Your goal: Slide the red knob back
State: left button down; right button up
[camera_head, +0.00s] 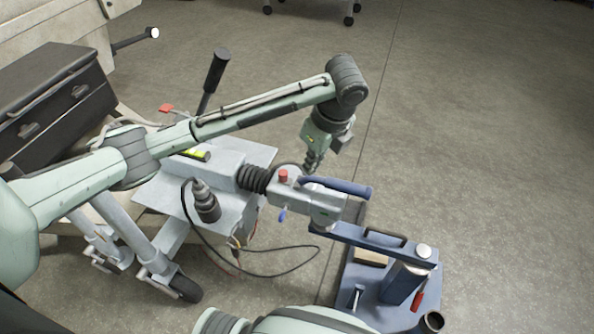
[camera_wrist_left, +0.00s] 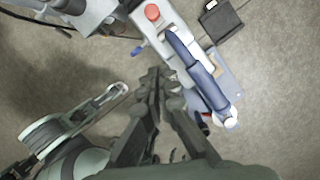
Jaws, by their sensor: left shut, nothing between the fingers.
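The red knob (camera_head: 283,175) stands upright on top of the grey coupling (camera_head: 323,203), near the black ribbed bellows. In the left wrist view the red knob (camera_wrist_left: 152,12) is near the top edge. A dark blue handle (camera_head: 345,187) runs along the coupling to the right of the knob. My left gripper (camera_head: 312,166) is shut and empty, pointing down just right of the knob and apart from it. In the left wrist view its fingertips (camera_wrist_left: 157,76) are together below the coupling. My right gripper is not in view.
A blue jack (camera_head: 400,275) stands below and right of the coupling. A black lever (camera_head: 214,72) rises behind my left forearm. A black cable loops over the floor below the coupling. A dark drawer unit (camera_head: 50,95) is at left. Open floor lies to the right.

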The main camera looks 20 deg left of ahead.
pick_arm(q)
send_near(289, 184)
jog(key=f, duration=0.1)
jog(key=s+d+f, duration=0.1)
jog(key=f, duration=0.1)
jog(key=d+f, duration=0.1)
jog(key=f, duration=0.1)
jog(key=shift+s+d, duration=0.25)
jog(key=shift+s, duration=0.05)
jog(key=shift+w+a, duration=0.35)
jog(key=shift+a, duration=0.2)
jog(key=shift+w+a, duration=0.3)
jog(key=shift+a, duration=0.25)
jog(key=shift+w+a, duration=0.3)
jog(key=shift+a, duration=0.25)
jog(key=shift+w+a, duration=0.1)
jog(key=shift+a, duration=0.05)
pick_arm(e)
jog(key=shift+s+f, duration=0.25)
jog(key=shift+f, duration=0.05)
